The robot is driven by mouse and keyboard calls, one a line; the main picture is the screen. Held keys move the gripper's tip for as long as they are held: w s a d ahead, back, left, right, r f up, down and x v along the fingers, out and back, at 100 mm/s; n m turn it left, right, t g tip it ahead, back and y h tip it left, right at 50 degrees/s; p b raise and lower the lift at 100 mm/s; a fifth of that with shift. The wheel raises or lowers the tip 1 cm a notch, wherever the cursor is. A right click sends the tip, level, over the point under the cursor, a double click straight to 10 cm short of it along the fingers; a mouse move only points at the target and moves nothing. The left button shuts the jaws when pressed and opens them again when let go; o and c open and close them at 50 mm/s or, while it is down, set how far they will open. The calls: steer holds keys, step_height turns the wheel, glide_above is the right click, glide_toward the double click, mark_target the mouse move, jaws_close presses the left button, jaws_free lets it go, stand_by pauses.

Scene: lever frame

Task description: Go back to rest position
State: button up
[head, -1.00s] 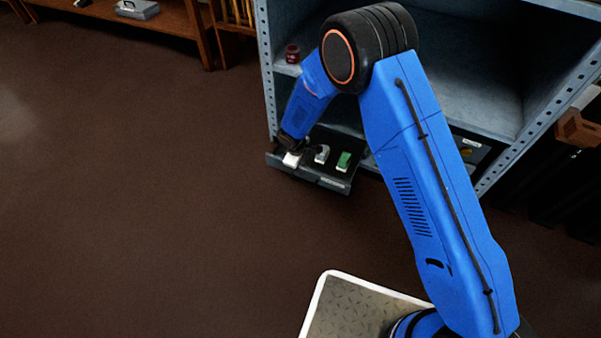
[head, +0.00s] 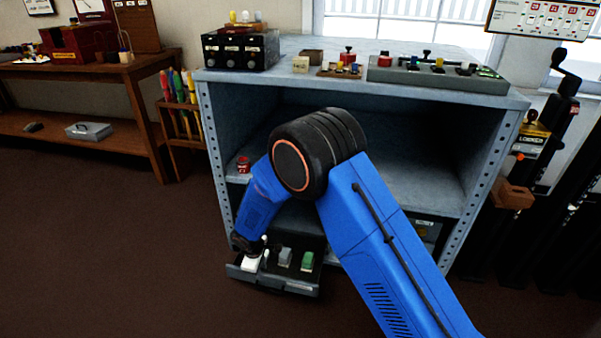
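My blue arm reaches across the front of a grey metal shelf unit, with its black elbow joint in front of the opening. My gripper (head: 250,248) hangs at the left of an open dark drawer (head: 300,287), low in the unit. It is small and partly hidden by the wrist, so I cannot tell whether its fingers are open or shut. A white block (head: 251,264) is right under it. A grey block (head: 285,257) and a green block (head: 307,261) stand to the right in the drawer.
The shelf unit (head: 214,150) has a top with a black switch box (head: 240,50) and a grey lever panel (head: 437,78). A red jar (head: 243,164) sits on its middle shelf. Black levers (head: 540,130) stand at the right. The brown floor (head: 110,250) at left is clear.

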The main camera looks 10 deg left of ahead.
steer(key=w+d+r+m+t, duration=0.15)
steer(key=d+r+m, duration=0.65)
steer(key=d+r, duration=2.45)
steer(key=s+d+r+m, duration=0.5)
steer(key=s+d+r, duration=0.55)
steer(key=d, duration=0.45)
steer(key=s+d+m, duration=0.2)
steer(key=s+d, duration=0.2)
steer(key=s, duration=0.4)
steer(key=s+d+m+t, duration=0.1)
steer(key=s+d, duration=0.3)
steer(key=s, duration=0.5)
steer(key=shift+r+m, duration=0.4)
steer(key=shift+m, duration=0.2)
